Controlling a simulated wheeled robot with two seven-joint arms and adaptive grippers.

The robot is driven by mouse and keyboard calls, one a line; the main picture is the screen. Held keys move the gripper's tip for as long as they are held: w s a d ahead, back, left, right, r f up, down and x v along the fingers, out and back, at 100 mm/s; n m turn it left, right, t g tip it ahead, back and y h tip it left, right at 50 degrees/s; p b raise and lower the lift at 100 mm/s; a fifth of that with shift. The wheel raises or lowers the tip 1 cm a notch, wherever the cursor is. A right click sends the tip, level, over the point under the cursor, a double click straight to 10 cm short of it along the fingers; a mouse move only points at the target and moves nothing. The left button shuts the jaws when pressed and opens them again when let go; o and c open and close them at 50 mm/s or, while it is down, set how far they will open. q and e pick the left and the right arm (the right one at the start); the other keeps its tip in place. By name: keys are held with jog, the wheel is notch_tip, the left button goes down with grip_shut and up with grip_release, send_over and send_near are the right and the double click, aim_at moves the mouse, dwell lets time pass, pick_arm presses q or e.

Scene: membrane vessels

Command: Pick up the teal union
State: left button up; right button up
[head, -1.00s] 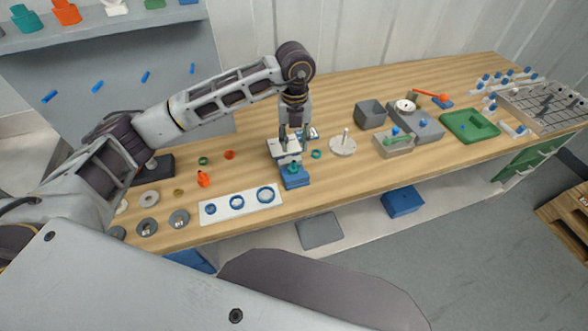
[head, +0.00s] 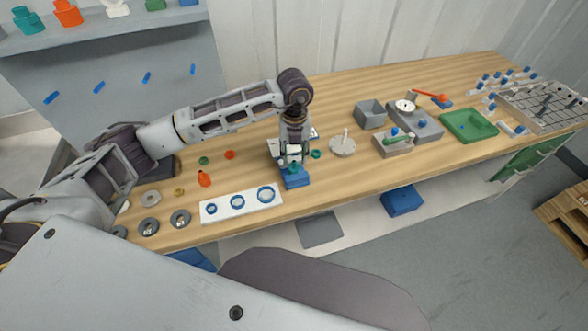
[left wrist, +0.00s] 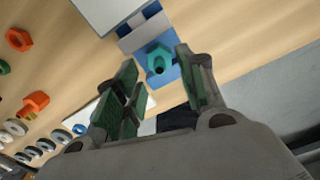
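In the head view the union (head: 294,168) is small, on the blue block (head: 295,181) near the table's front edge. My left gripper (head: 292,157) points down just above it. In the left wrist view the green-padded fingers (left wrist: 156,66) are spread apart, with the union seen between them. I cannot tell how much height separates the fingertips from it. My right gripper is not in view.
A white panel with blue rings (head: 225,205) lies left of the block. An orange fitting (head: 204,180) and grey rings (head: 180,218) lie further left. A white disc with a post (head: 342,147) stands to the right. A grey-white device (head: 278,150) is close behind the block.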

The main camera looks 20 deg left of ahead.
aim_at(294, 161)
pick_arm(q)
jog(key=shift+s+f+p, duration=0.15)
jog(key=shift+f+p, duration=0.35)
jog(key=shift+f, duration=1.6)
grip_shut()
